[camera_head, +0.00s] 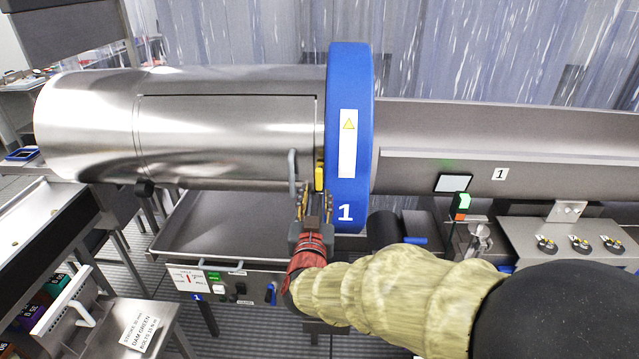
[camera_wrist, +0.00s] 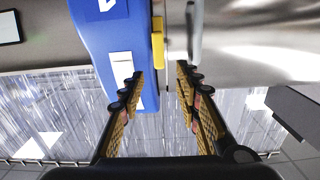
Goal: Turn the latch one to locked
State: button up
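Drum one is a steel cylinder (camera_head: 230,125) with a blue ring (camera_head: 350,80) marked "1". A small yellow latch (camera_head: 319,177) stands upright at the ring's left edge, low on the drum's front. The yellow latch also shows in the wrist view (camera_wrist: 158,46), beside the blue ring. My gripper (camera_head: 315,200) is just below the latch in the head view. In the wrist view my gripper (camera_wrist: 160,76) is open, with nothing between its fingers; the latch lies just beyond the gap between the fingertips. I cannot tell whether a fingertip touches it.
A grey bar handle (camera_head: 292,172) stands close left of the latch. A steel tray (camera_head: 235,225) is under the drum, with a control panel (camera_head: 225,283) below it. A small screen (camera_head: 453,183) and a green-and-orange light (camera_head: 462,206) are at the right.

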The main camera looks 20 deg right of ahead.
aim_at(318, 175)
jog(key=x, duration=0.7)
jog(key=shift+w+d+r, duration=0.2)
jog(key=shift+w+r, duration=0.1)
jog(key=shift+w, duration=0.1)
jog(key=shift+c, duration=1.2)
grip_shut()
